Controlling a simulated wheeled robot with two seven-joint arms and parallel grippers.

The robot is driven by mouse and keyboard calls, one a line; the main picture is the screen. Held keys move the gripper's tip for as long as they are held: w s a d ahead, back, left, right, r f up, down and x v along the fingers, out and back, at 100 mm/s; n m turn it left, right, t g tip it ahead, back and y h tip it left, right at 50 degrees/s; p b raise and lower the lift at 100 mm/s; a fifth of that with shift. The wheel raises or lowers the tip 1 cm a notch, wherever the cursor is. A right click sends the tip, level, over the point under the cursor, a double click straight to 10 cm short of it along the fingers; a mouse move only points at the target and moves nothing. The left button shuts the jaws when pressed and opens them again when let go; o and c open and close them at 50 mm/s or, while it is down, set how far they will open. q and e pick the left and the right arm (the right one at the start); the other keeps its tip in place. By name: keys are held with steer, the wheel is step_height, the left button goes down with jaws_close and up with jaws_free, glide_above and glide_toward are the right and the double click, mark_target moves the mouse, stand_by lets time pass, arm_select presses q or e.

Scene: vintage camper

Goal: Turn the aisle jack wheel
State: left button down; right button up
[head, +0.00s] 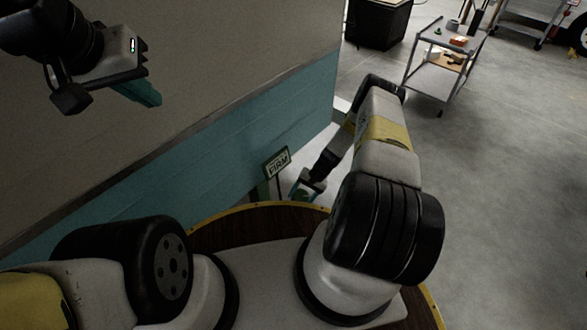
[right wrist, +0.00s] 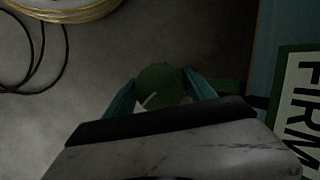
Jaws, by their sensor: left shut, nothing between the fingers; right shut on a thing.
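The jack wheel (right wrist: 160,84) is a dark green round piece with a pale mark, seen low by the camper's side in the right wrist view. My right gripper (right wrist: 161,92) has its teal fingers on either side of it and is shut on it. In the head view my right gripper (head: 306,188) reaches down beside the camper wall, and the wheel cannot be made out clearly there. My left gripper (head: 148,95) is shut and empty, raised in front of the camper wall at the upper left.
A FIRM sign (head: 277,163) stands by the teal lower wall (head: 230,145), close to my right gripper; it also shows in the right wrist view (right wrist: 300,115). Yellow and black cables (right wrist: 70,12) lie on the floor. A cart (head: 446,55) stands farther back. Floor at right is clear.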

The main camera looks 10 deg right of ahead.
steer(key=o, duration=1.4)
steer(key=shift+v, duration=3.95)
